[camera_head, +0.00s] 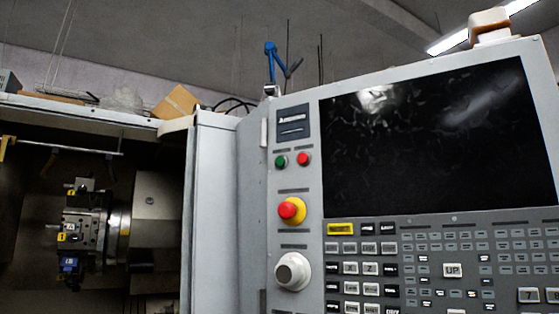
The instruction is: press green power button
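The green power button (281,161) is a small round green button on the grey control panel (259,200), in the upper part of its narrow left strip. A similar small red button (303,158) sits just to its right. Nothing covers the green button. I cannot tell whether it is pressed in. My gripper and arm are not in view.
Below the buttons are a red emergency knob (291,210) on a yellow ring and a large white dial (292,271). A dark screen (440,140) and keypad (450,265) fill the right. The lathe's turret (85,230) stands in the open bay at left.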

